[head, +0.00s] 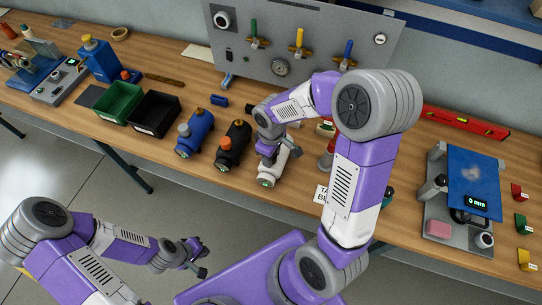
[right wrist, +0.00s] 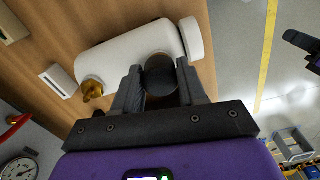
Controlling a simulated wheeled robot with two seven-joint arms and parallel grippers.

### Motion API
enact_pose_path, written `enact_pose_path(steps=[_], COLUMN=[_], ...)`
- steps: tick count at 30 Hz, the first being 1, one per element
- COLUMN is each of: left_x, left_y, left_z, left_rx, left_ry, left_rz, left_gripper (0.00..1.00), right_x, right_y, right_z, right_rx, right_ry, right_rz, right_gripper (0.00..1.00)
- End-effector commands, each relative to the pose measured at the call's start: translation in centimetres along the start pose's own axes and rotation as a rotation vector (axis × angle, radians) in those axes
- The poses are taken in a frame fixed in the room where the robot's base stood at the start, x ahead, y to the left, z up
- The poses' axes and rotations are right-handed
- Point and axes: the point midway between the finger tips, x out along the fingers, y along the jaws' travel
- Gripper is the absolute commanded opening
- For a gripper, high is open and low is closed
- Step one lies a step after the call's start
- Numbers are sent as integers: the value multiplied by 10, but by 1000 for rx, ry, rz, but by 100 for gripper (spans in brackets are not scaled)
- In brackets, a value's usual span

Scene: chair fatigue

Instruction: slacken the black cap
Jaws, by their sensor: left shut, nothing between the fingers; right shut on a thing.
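The black cap (right wrist: 160,75) is round and sits on the side of a white cylinder (right wrist: 122,54) lying on the bench. My right gripper (right wrist: 159,86) is shut on the cap, with one finger on each side of it. In the head view the white cylinder (head: 278,167) lies under my right gripper (head: 268,153), which hides the cap. A brass fitting (right wrist: 92,89) sticks out of the cylinder beside the cap. My left gripper (head: 199,262) is shut and empty, low in front of the bench and away from the cylinders.
A black cylinder with an orange cap (head: 233,146) and a blue cylinder (head: 195,133) lie left of the white one. Green (head: 121,102) and black (head: 155,114) bins stand further left. A grey valve panel (head: 300,38) stands behind. A blue-plated gauge stand (head: 474,180) is at right.

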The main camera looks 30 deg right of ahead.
Motion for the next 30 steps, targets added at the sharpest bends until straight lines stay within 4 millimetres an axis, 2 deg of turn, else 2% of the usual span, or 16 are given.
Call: enact_pose_path(steps=[3, 12, 19, 20, 21, 24, 30], left_x=[-2, -13, -12, -12, -12, -12, -12], left_y=[1, 5, 4, 4, 4, 4, 4], left_z=[0, 1, 0, 0, 0, 0, 0], left_rx=[0, 0, 0, 0, 0, 0, 0], left_ry=[0, 0, 0, 0, 0, 0, 0], left_rz=[0, 0, 0, 0, 0, 0, 0], left_gripper=[0, 0, 0, 0, 0, 0, 0], right_x=[0, -1, 0, 0, 0, 0, 0], right_y=[0, -1, -1, -1, 0, 0, 0], right_z=[0, 0, 0, 0, 0, 0, 0], right_rx=[-35, -335, -350, -349, -349, -348, -347], right_ry=[-1, 0, 0, 0, 0, 0, 0], right_rz=[-1, -2, -1, -1, -1, -1, -1], right_gripper=[10, 10, 10, 44, 50, 62, 62])
